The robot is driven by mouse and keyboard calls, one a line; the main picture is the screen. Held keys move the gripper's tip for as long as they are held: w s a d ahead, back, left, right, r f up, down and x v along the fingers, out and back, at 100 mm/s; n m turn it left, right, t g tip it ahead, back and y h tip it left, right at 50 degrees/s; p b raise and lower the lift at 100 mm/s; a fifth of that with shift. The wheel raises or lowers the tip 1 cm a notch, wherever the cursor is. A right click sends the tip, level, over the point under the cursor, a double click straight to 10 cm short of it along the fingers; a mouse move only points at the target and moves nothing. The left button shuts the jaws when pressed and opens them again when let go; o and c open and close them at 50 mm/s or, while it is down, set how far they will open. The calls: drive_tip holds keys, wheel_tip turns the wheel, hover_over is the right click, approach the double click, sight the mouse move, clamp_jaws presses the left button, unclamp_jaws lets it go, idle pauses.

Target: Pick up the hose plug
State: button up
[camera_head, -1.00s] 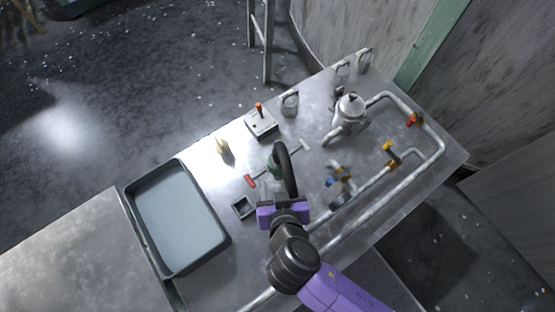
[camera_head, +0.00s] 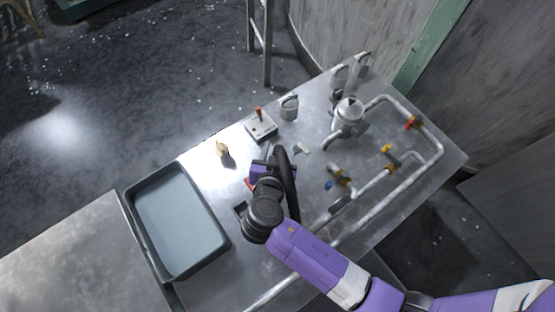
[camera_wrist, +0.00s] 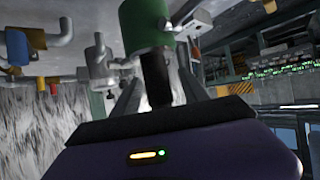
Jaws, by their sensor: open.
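A green cylinder with a dark stem (camera_wrist: 148,28), which looks like the hose plug, is close ahead in the wrist view. The stem lies between the two fingers of my gripper (camera_wrist: 158,88), which are open. I cannot tell whether either finger touches it. In the head view my gripper (camera_head: 268,168) is over the middle of the table and hides the green part.
A grey tray (camera_head: 225,247) is at the left of the metal table. A beige item (camera_head: 222,149) and a control box with an orange lever (camera_head: 260,128) stand beyond the gripper. Metal pipes (camera_head: 437,150) with coloured valves and a metal pot (camera_head: 349,110) fill the right side.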

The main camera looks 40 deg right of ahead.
drive_tip(key=shift+w+d+f, duration=0.2)
drive_tip(key=shift+w+d, duration=0.05)
drive_tip(key=shift+c, duration=0.4)
clamp_jaws()
drive_tip(key=shift+r, duration=0.15)
